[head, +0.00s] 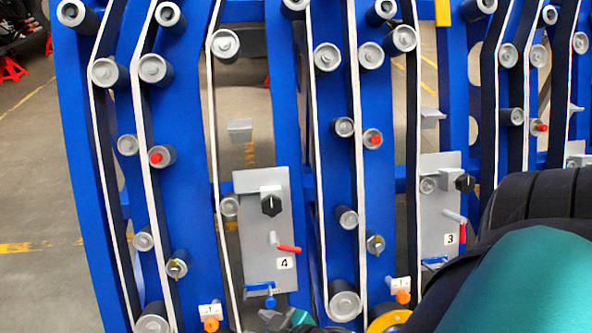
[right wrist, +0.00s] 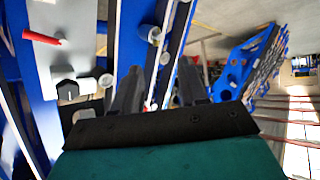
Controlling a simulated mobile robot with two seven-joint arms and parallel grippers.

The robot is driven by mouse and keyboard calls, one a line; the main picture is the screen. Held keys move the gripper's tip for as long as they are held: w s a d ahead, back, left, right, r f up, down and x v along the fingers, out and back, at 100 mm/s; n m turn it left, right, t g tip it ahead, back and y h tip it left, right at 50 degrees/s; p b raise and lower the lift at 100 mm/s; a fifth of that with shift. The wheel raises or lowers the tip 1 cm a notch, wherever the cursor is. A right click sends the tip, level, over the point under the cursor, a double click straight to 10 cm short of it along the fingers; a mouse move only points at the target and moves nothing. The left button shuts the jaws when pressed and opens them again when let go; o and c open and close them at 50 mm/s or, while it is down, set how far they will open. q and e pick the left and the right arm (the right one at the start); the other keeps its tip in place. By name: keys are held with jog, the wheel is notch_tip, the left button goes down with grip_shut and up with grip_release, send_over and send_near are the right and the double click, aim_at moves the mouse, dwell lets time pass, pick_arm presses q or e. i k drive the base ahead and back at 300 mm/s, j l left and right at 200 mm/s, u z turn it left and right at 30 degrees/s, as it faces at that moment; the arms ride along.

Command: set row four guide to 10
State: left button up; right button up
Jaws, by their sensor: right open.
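The grey plate marked 4 (head: 250,225) stands upright in the left half of the head view. It carries a black knob (head: 271,201), a red-tipped lever (head: 287,248) and a blue handle (head: 262,288). An orange knob (head: 211,325) under a small white label (head: 209,311) is at its lower left. The label's reading is too small to tell. My right gripper (right wrist: 160,78) is open and empty in the right wrist view. A plate with a black knob (right wrist: 67,90) and red lever (right wrist: 42,37) is left of its fingers. My left gripper is not in view.
The plate marked 3 (head: 440,205) and a second orange knob (head: 403,296) with a label are to the right. Blue frame bars, rollers and pale belts surround the plates. Bare floor (head: 40,200) is at the far left.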

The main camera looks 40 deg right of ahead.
aim_at(270, 302)
jog(key=z, duration=1.15)
